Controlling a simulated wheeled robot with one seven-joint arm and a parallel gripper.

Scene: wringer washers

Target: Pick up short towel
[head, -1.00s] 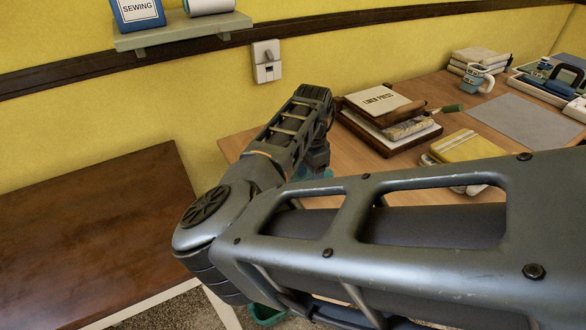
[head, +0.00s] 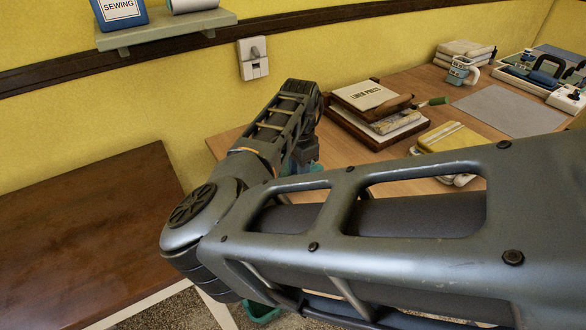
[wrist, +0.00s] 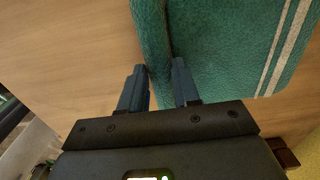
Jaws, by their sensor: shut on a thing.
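The short towel (wrist: 225,45) is teal green with pale stripes and fills the upper right of the wrist view. My gripper (wrist: 158,85) is shut on a fold of it, with cloth between the two fingertips. In the head view my gripper (head: 304,155) is over the wooden table, largely hidden by my arm. Only a small teal patch shows beside it there. I cannot tell whether the towel is clear of the tabletop.
The wooden table (head: 412,88) carries a linen press (head: 368,96), a yellow folded cloth (head: 452,137), a mug (head: 461,71) and a grey mat (head: 510,110). A dark brown table (head: 85,225) stands at left. A wall shelf (head: 165,30) hangs above.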

